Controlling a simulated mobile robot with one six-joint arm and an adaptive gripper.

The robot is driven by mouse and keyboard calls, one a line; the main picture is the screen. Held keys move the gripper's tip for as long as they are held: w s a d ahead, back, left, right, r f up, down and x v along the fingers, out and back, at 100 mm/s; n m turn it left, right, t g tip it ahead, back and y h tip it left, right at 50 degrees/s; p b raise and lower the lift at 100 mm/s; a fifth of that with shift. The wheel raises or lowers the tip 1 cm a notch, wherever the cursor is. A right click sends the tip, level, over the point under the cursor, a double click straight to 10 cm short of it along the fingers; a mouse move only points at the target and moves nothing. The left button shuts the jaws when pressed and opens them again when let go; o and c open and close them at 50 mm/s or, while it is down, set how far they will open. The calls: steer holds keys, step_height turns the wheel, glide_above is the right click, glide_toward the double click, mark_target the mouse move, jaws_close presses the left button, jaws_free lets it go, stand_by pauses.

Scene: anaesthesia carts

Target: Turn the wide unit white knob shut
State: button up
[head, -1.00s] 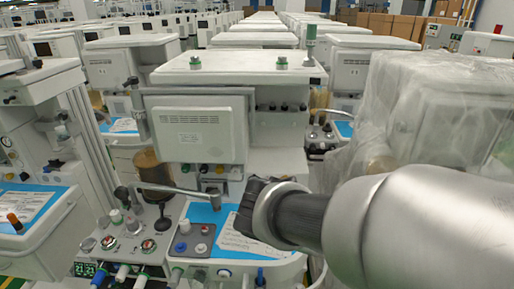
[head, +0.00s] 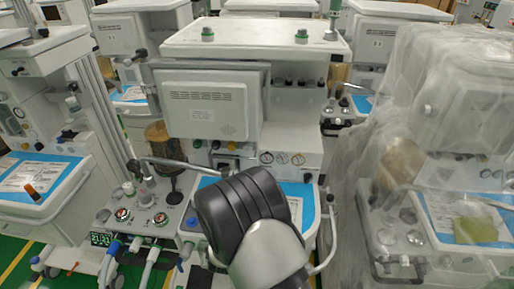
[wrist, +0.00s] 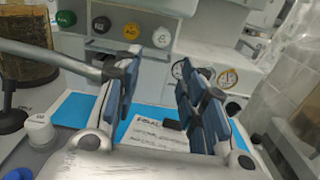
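In the wrist view a row of round knobs runs along the cart front: green (wrist: 66,18), grey, yellow (wrist: 131,32) and, at the right end, a white knob (wrist: 162,38). My gripper (wrist: 158,72) is open and empty, its two blue-padded fingers pointing toward that row. The white knob appears between and beyond the fingertips, apart from them. A second, taller white knob (wrist: 40,128) stands on the grey panel at the left. In the head view my wrist covers part of the wide unit (head: 240,40) and hides my fingers.
A metal arm (wrist: 50,55) crosses the wrist view from the left to near the left finger. A blue work surface (wrist: 72,112) with a paper lies below. Gauges (wrist: 228,78) sit right of the knobs. A plastic-wrapped cart (head: 420,110) stands close on the right.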

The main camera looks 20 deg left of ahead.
mark_target(247, 150)
steer(key=b+x, duration=0.3)
steer(key=x, duration=1.3)
steer(key=shift+w, duration=0.4)
steer(key=shift+r, duration=0.1)
steer(key=shift+c, duration=0.4)
steer(key=c, duration=0.7)
